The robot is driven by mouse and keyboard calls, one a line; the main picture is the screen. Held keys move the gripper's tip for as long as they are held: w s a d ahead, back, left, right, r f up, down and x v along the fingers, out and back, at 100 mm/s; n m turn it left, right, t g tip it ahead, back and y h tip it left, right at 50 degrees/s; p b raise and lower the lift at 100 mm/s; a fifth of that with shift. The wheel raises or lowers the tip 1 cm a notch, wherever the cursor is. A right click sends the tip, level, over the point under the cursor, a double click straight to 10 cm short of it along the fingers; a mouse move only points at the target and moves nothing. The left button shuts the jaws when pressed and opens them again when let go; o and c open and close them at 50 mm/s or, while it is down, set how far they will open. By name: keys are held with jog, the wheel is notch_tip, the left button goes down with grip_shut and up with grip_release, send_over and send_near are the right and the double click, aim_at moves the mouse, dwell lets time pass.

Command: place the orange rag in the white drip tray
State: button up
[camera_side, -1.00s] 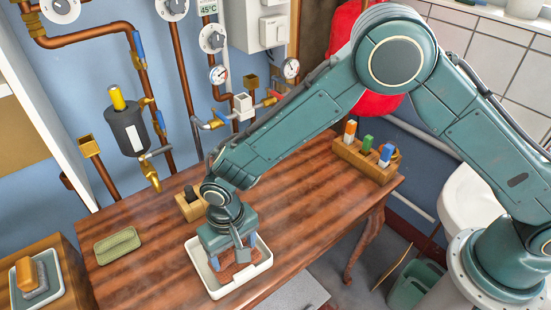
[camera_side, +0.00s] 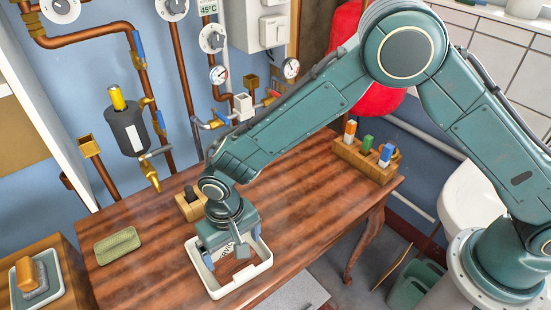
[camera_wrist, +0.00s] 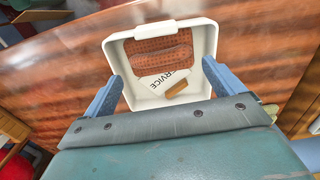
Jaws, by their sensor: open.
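The white drip tray (camera_side: 258,272) stands on the wooden table near its front edge. In the wrist view the tray (camera_wrist: 113,47) shows from above, and the orange rag (camera_wrist: 160,50) lies folded inside it toward the far side. In the side view my gripper and the tray mostly hide the rag. My gripper (camera_side: 233,258) is over the tray, pointing down. In the wrist view its blue fingers (camera_wrist: 162,75) are wide apart, one toward each side of the tray, with nothing between them touching both. My gripper is open and apart from the rag.
A green sponge-like block (camera_side: 117,245) lies to the left. A wooden holder (camera_side: 188,207) stands behind. The table's right half is mostly clear.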

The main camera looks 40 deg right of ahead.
notch_tip(320, 180, up, 12)
jog(key=shift+f, duration=0.2)
dwell(0.4)
dwell(0.4)
jog(key=s+d+r+t+y, duration=0.1)
jog(key=s+d+r, duration=0.1)
jog(key=d+r, duration=0.7)
jog(key=s+d+r+t, duration=0.25)
jog(key=d+r, duration=0.45)
jog(key=d, duration=0.4)
jog(key=s+d+r+t+h, duration=0.1)
jog(key=s+d+t, duration=0.1)
jog(key=s+d, duration=1)
jog(key=s, duration=0.3)
jog(key=shift+s+d+r, duration=0.3)
jog(key=shift+s+d, duration=0.05)
jog(key=shift+s, duration=0.05)
